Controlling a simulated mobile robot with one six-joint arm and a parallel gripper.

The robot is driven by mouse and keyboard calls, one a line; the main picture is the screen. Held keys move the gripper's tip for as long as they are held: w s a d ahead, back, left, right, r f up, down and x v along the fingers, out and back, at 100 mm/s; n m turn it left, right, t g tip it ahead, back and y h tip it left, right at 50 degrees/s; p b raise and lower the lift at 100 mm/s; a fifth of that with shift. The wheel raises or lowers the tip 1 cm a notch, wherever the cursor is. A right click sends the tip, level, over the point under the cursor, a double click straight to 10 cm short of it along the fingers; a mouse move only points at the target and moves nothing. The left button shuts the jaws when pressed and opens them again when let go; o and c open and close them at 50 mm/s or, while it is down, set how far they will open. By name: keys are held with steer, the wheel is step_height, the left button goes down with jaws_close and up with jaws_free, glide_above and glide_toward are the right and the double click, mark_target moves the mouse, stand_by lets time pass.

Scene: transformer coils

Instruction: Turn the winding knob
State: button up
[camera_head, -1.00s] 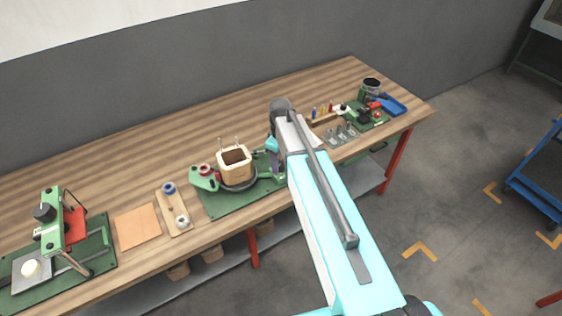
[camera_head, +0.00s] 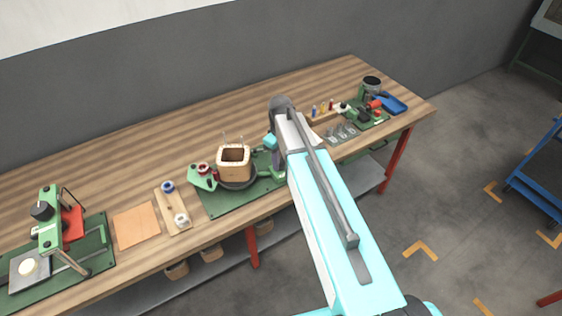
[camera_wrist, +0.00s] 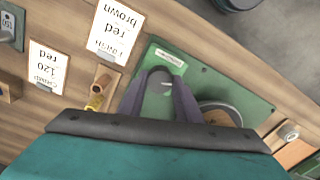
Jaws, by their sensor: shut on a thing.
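The winding machine stands on a green base plate (camera_head: 222,207) at the middle of the bench. A square wooden coil former (camera_head: 234,161) sits on its dark round disc (camera_head: 238,185). In the wrist view the former (camera_wrist: 218,118) and disc show partly, just right of my fingers. My gripper (camera_head: 276,163) is at the machine's right end, partly hidden by my arm. In the wrist view my gripper (camera_wrist: 160,82) has its grey-purple fingers close together over the green part of the machine. They are shut on the winding knob, which is mostly hidden between them.
A red-topped spool (camera_head: 203,168) is left of the former. A wooden board with spools (camera_head: 174,206), an orange sheet (camera_head: 137,225) and a green press (camera_head: 48,220) lie farther left.

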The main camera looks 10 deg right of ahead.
steer(key=m+b, duration=0.3)
steer(key=m, duration=0.3)
steer(key=shift+w+m, duration=0.1)
steer(key=shift+m, duration=0.2)
steer(key=m+b, duration=0.2)
steer(key=m, duration=0.5)
steer(key=m+b, duration=0.1)
steer(key=m, duration=0.4)
steer(key=m+b, duration=0.1)
steer(key=m, duration=0.3)
steer(key=shift+m, duration=0.8)
steer(key=o, duration=1)
steer(key=shift+o, duration=0.2)
steer(key=shift+r, duration=0.1)
step_height(320, 180, up, 14)
steer(key=b, duration=0.3)
steer(key=shift+f, duration=0.2)
